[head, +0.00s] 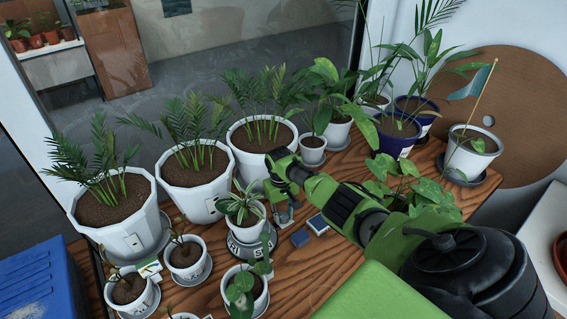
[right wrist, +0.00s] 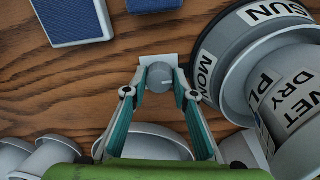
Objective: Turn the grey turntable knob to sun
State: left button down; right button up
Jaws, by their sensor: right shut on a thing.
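The small grey knob (right wrist: 160,76) stands on a pale plate in the right wrist view, beside the turntable. My right gripper (right wrist: 160,88) is shut on the knob, one finger on each side. The grey turntable (right wrist: 228,45) carries white day labels; MON (right wrist: 207,70) faces the knob side and SUN (right wrist: 272,12) is farther round its rim. In the head view the turntable (head: 245,250) sits under a small white potted plant (head: 242,222). My right gripper (head: 284,210) reaches down just right of it; the knob is too small to make out there. My left gripper is not in view.
Large white palm pots (head: 197,185) stand behind, and small pots (head: 187,258) to the left and front. Two blue-topped blocks (head: 309,232) lie on the wooden table right of the gripper. A pot with WET and DRY labels (right wrist: 297,95) stands on the turntable.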

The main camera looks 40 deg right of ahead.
aim_at(281, 216)
dwell(0.3)
jog(key=shift+w, duration=0.1)
jog(key=o, duration=1.1)
jog(key=r, duration=1.2)
jog(key=shift+w+a, duration=0.1)
jog(key=shift+a, duration=0.25)
jog(key=shift+r, duration=0.1)
